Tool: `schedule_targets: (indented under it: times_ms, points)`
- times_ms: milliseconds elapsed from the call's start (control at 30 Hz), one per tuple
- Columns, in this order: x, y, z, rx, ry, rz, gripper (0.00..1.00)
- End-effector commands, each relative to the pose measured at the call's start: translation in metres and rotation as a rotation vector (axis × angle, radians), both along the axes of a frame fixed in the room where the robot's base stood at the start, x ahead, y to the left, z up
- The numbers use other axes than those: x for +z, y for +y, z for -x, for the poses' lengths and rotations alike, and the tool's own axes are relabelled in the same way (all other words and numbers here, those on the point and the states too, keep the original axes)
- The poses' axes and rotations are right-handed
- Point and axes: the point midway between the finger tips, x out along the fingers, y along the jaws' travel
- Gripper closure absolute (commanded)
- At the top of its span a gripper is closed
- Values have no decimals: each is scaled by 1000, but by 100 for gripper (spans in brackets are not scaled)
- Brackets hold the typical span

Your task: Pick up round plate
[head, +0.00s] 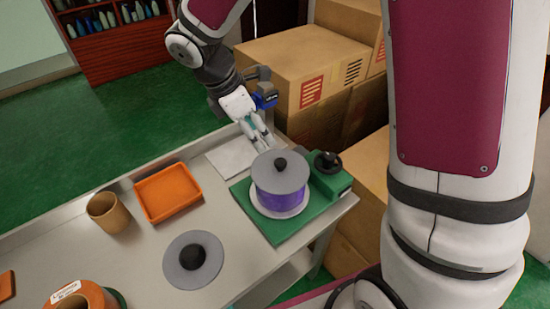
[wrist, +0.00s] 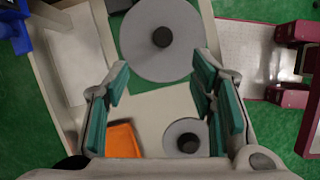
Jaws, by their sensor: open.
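A round grey plate with a black knob (head: 276,178) lies on top of a purple spool (head: 280,200) on a green base (head: 245,198). This plate is large at the top of the wrist view (wrist: 143,60). A second round grey plate with a black knob (head: 178,268) lies flat on the table, and it shows smaller at the bottom of the wrist view (wrist: 176,128). My gripper (head: 264,143) is open and empty, behind and above the spool in the head view. In the wrist view its green-padded fingers (wrist: 160,75) are apart, with the near plate's edge showing between them.
An orange tray (head: 168,193), a brown cup (head: 108,212) and an orange roll (head: 78,298) stand on the grey table (head: 140,245). A green device with a black knob (head: 330,180) is right of the spool. Cardboard boxes (head: 300,65) are stacked behind.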

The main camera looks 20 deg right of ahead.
Motion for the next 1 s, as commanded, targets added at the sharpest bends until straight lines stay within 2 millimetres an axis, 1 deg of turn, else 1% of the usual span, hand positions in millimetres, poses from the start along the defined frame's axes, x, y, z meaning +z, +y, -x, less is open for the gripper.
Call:
schedule_targets:
  times_ms: [33, 100, 300, 400, 567, 767, 833, 1000]
  points:
    - [-9, -5, 1, -3, 6, 1, 49]
    - [-22, -10, 1, -4, 6, 1, 49]
    - [-54, -23, 0, -6, 3, 1, 49]
    - [-63, -27, 0, -5, 1, 0, 49]
    - [-70, -30, 0, -7, 0, 0, 49]
    - [-95, -42, 4, -6, 5, 0, 49]
    - [-104, -46, 3, -5, 2, -1, 49]
    - [-114, -50, 2, -6, 0, -1, 49]
